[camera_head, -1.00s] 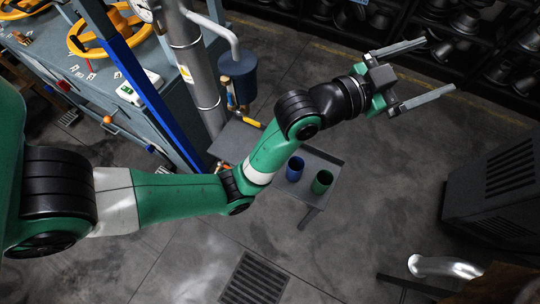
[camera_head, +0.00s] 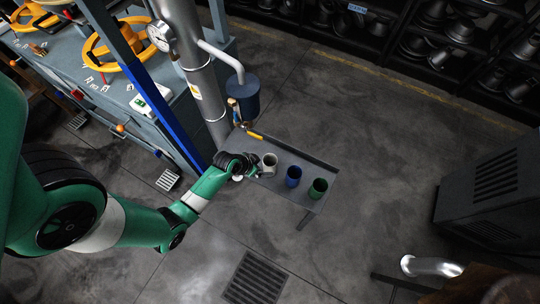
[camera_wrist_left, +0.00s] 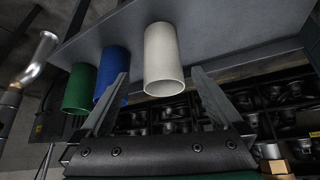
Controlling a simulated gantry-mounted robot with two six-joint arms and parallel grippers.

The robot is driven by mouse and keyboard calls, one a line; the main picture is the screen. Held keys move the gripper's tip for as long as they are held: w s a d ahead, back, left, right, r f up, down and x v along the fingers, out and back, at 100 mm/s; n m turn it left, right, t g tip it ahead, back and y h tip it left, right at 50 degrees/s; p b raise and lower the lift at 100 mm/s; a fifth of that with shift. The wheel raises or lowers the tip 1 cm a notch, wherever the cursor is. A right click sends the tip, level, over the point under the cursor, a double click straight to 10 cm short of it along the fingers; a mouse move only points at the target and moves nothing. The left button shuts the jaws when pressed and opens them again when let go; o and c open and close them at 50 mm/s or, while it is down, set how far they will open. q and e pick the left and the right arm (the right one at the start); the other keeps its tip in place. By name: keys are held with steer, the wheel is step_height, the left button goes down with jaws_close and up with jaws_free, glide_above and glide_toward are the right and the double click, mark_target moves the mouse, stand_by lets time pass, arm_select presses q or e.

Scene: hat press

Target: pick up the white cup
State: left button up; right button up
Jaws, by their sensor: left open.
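The white cup (camera_head: 269,162) stands on a small grey table (camera_head: 327,166), at the left of a row with a blue cup (camera_head: 293,176) and a green cup (camera_head: 318,188). My left gripper (camera_head: 256,166) is low beside the white cup, on its left. In the left wrist view the white cup (camera_wrist_left: 161,52) lies between the two spread fingers of my left gripper (camera_wrist_left: 160,76), with gaps at both sides. The fingers are open and hold nothing. The blue cup (camera_wrist_left: 112,68) is partly behind one finger. My right gripper is not in view.
A vertical pipe with a gauge (camera_head: 159,36) and a blue canister (camera_head: 244,99) rise behind the table. A yellow-handled valve (camera_head: 256,135) is at the table's back edge. A blue post (camera_head: 150,95) stands left.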

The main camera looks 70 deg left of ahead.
arm_select(q)
steer(key=b+x, duration=0.1)
steer(key=x, duration=0.1)
steer(key=shift+w+a+f, duration=0.1)
steer(key=shift+w+f, duration=0.1)
steer(key=shift+f, duration=0.15)
steer(key=b, duration=0.4)
glide_above(270, 164)
steer(key=s+d, duration=0.1)
steer(key=d, duration=0.2)
steer(key=f, duration=0.4)
steer(key=shift+a, duration=0.25)
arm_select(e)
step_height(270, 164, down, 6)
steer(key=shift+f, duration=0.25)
arm_select(q)
steer(key=shift+c, duration=0.2)
steer(key=c, duration=1.4)
steer(key=shift+r, duration=0.15)
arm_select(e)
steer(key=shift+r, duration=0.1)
